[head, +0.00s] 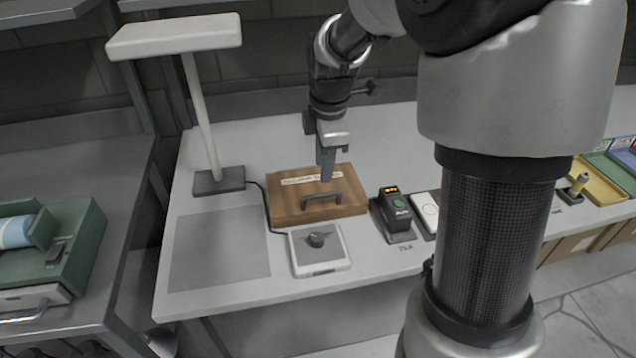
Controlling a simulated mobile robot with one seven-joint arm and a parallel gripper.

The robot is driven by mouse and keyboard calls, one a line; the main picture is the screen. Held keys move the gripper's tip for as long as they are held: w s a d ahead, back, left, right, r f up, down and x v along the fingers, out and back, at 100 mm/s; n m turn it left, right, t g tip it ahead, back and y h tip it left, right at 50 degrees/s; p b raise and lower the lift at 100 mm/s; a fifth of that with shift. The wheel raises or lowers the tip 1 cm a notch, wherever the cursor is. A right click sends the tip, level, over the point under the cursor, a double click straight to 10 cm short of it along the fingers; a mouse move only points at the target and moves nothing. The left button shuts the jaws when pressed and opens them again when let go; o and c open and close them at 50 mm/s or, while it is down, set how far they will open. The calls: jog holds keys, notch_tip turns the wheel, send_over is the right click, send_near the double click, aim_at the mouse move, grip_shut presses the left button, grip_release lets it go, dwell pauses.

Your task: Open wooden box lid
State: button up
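The wooden box (345,208) sits on the light grey table, its lid lying closed. A pale label (312,175) is on the lid, and a dark handle (322,197) is at its front edge. My gripper (327,178) points down over the middle of the box, just behind the handle. I cannot tell whether its fingertips touch the lid. The fingers are seen nearly side-on, so their gap is hidden.
A white lamp (175,36) stands left of the box. A dark mat (220,250) lies front left. Coloured trays (598,178) are far right.

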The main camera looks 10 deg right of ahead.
aim_at(321, 194)
jog(key=f, duration=0.3)
jog(key=w+f, duration=0.1)
jog(key=f, duration=0.2)
jog(key=w+f+b, duration=0.1)
jog(key=f, duration=0.2)
jog(key=shift+f, duration=0.15)
grip_shut()
